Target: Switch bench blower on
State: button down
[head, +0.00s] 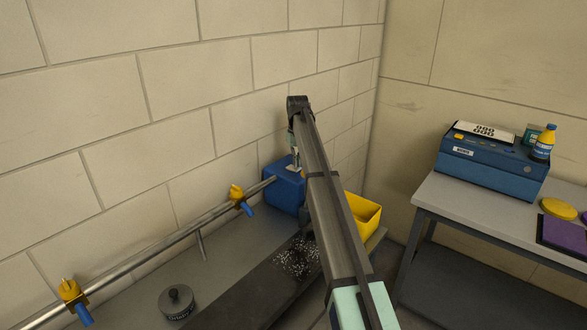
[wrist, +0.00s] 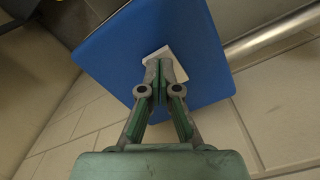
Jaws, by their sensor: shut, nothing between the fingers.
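A blue box (head: 283,190), which looks like the bench blower, sits at the back corner of the grey bench (head: 225,238), joined to a metal pipe. In the wrist view the blue box (wrist: 105,48) fills the upper middle. A small white plate or switch (wrist: 152,56) is on its face. My gripper (wrist: 159,68) is shut and empty, with its fingertips over the white piece. I cannot tell whether they touch it. The fingers hide part of the white piece, so its setting cannot be read. In the head view my arm partly covers the box.
The pipe (head: 160,240) carries yellow-and-blue valves (head: 238,198) along the wall. A yellow bin (head: 363,212) stands right of my arm. Dark speckled matting (head: 296,262) and a grey round weight (head: 176,302) are on the bench. A side table (head: 480,205) holds a blue machine (head: 490,160) and a bottle (head: 543,145).

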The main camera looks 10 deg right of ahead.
jog(key=shift+f, duration=0.6)
jog(key=shift+r, duration=0.1)
dwell(0.3)
jog(key=shift+r+p, duration=1.55)
jog(key=shift+r, duration=1.9)
jog(key=shift+d, duration=0.1)
